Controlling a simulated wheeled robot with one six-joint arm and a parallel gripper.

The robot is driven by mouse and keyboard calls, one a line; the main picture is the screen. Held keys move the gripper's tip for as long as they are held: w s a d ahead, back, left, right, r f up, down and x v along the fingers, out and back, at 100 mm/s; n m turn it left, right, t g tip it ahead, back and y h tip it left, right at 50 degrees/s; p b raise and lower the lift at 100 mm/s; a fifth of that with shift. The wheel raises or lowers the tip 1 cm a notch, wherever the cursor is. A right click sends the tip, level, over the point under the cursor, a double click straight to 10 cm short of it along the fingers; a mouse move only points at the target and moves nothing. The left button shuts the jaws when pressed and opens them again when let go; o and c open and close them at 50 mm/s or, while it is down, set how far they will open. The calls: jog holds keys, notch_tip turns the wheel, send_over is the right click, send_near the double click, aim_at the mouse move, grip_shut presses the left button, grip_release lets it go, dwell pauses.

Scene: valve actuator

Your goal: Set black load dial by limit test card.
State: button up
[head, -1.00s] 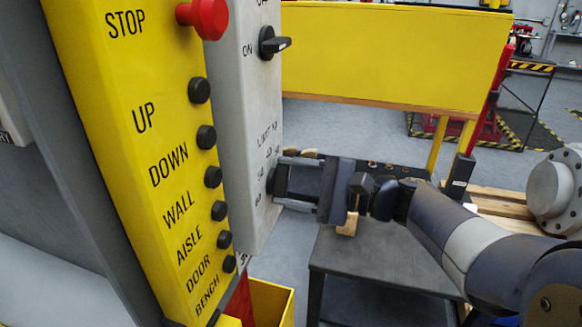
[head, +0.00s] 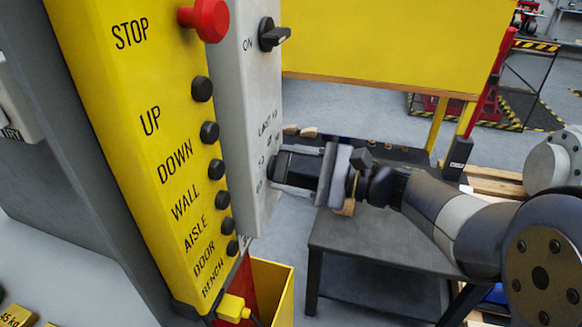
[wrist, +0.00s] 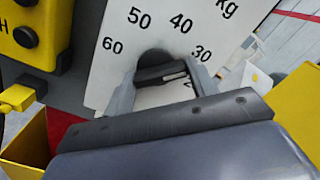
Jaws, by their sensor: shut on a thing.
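The black load dial (wrist: 152,62) sits on the light grey panel, with 60, 50, 40 and 30 printed around it and "kg" at upper right. My gripper (wrist: 165,84) is shut on the dial, one finger on each side of its grip bar. A pale mark on the bar lies toward its right end, on the side of the 30; a numeral below 30 is partly hidden by a finger. In the head view my gripper (head: 275,168) reaches the panel's right face from the right and mostly hides the dial. I cannot make out a limit test card.
A yellow control box (head: 160,150) with a red stop button (head: 205,18) and several black buttons stands left of the panel. A black switch (head: 270,35) is above the dial. A grey table (head: 375,235) stands below my arm. A yellow bin (head: 272,290) is below the panel.

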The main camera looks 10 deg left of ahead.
jog(key=o, duration=1)
jog(key=shift+d, duration=0.1)
jog(key=d, duration=0.7)
jog(key=s+d, duration=0.1)
jog(key=d, duration=0.2)
jog(key=shift+d, duration=0.3)
jog(key=shift+w+a, duration=0.1)
jog(key=a, duration=1)
jog(key=shift+w+a, duration=0.35)
jog(key=shift+w, duration=0.05)
